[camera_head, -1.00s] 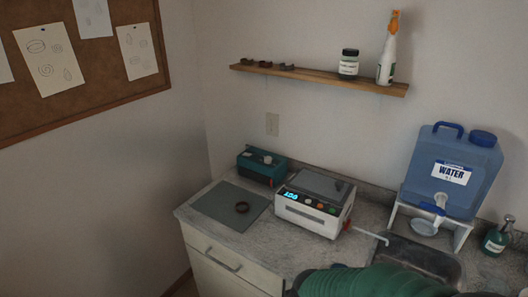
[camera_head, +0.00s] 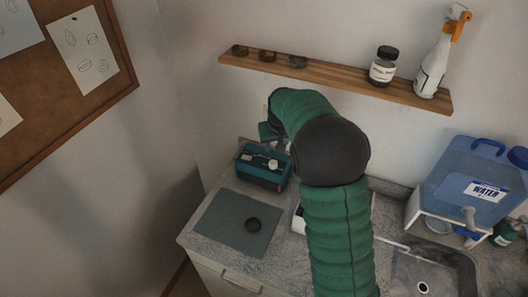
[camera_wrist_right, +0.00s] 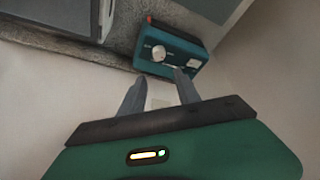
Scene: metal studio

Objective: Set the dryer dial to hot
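A teal box (camera_head: 263,166) with a white dial and a second white control on top stands at the back of the counter; I take it to be the dryer. The right wrist view shows its dial (camera_wrist_right: 158,53) and the second control (camera_wrist_right: 194,63). My right gripper (camera_wrist_right: 159,74) is open and empty, its fingers pointing toward the box, the right fingertip near the second control. In the head view my green-sleeved right arm arches over the counter, and its gripper is mostly hidden behind the wrist. The dial's setting is too small to read. My left gripper is out of view.
A white device (camera_head: 298,222) is mostly hidden behind my right arm. A wooden shelf (camera_head: 335,80) with bottles runs above. A water tank (camera_head: 470,185) and sink (camera_head: 440,275) are at right.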

